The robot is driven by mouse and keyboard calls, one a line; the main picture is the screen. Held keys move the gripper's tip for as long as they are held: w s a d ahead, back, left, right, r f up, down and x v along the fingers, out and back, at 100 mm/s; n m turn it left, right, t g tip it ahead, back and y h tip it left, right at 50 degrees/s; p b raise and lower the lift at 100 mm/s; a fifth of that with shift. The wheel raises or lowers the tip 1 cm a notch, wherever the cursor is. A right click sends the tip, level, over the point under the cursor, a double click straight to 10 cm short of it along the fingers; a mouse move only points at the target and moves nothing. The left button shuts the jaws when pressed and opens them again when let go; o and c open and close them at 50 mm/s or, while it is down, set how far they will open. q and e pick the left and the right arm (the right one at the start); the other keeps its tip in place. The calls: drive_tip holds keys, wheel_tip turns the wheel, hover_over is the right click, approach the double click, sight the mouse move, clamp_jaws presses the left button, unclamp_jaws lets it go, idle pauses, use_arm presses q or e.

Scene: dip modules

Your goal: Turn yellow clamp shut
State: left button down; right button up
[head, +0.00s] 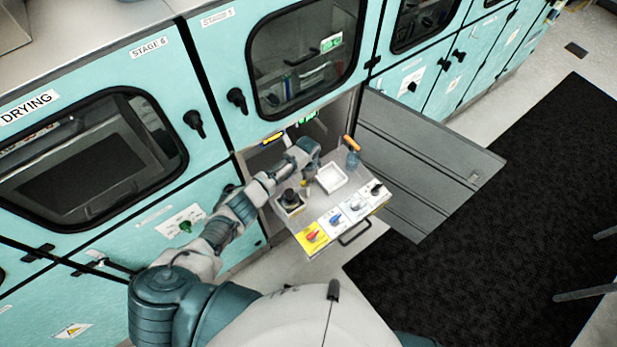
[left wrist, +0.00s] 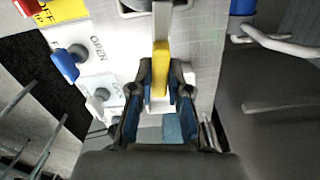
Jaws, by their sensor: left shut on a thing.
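The yellow clamp handle (left wrist: 161,68) stands between the fingertips of my left gripper (left wrist: 161,85) in the left wrist view. It joins a pale upright part (left wrist: 161,20) at the top of the picture. The fingers are shut on the handle. In the head view my left gripper (head: 311,165) reaches over the pulled-out drawer at the cabinet opening, and the handle in its jaws is hidden there. My right gripper is out of view.
The drawer front carries a red knob on a yellow label (head: 312,236), a blue knob (head: 334,219) and others. The open grey door (head: 430,160) is right.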

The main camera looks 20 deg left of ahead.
use_arm(q)
drive_tip(key=shift+n+p, duration=0.45)
drive_tip(key=shift+n, duration=0.55)
drive_tip(key=shift+s+a, duration=0.1)
drive_tip(key=c, duration=1.1)
unclamp_jaws()
drive_tip(key=shift+s, duration=0.1)
wheel_tip(320, 180, up, 12)
drive_tip(key=shift+f, duration=0.1)
